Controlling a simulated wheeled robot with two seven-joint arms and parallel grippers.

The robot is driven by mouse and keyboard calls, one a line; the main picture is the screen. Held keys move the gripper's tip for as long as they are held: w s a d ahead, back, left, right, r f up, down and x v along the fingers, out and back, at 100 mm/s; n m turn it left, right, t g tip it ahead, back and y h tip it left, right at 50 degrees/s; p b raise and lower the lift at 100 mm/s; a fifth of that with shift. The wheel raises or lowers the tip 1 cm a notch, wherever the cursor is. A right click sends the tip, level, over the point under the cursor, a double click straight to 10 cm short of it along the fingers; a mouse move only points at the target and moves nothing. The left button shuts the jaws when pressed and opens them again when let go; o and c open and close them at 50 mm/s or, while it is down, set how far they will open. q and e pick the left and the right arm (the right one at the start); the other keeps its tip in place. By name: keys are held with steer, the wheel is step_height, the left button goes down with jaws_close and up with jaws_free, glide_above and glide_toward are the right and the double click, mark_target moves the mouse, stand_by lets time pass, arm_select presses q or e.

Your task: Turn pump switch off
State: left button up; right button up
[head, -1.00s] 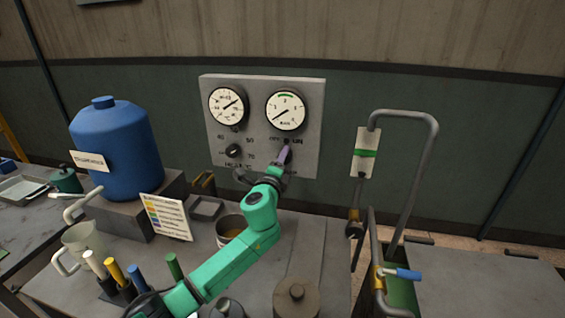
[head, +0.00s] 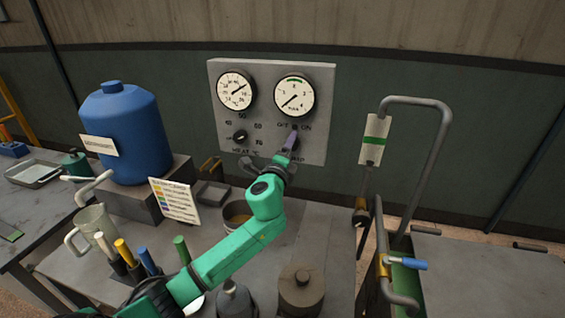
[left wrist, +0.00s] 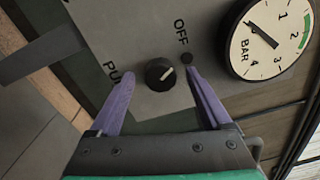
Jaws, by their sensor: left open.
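The pump switch is a round black knob (left wrist: 160,74) with a white pointer mark on a grey panel (head: 224,90). Its OFF label is above it in the left wrist view, and the pointer mark tilts to the upper right there. My left gripper (head: 290,143), with purple fingers on a green arm, is in front of the panel under the right gauge. In the left wrist view this gripper (left wrist: 158,80) is open, with its fingers apart on either side of the knob. I cannot tell whether they touch it. In the head view the gripper mostly hides the knob. My right gripper is out of view.
The panel also carries two gauges, the right one (head: 294,96) marked BAR, and a heat knob (head: 240,137). A bent pipe (head: 437,150) rises at right.

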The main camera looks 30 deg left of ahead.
arm_select(q)
steer(key=b+v, duration=0.3)
steer(key=v, duration=1)
steer(key=shift+s, duration=0.1)
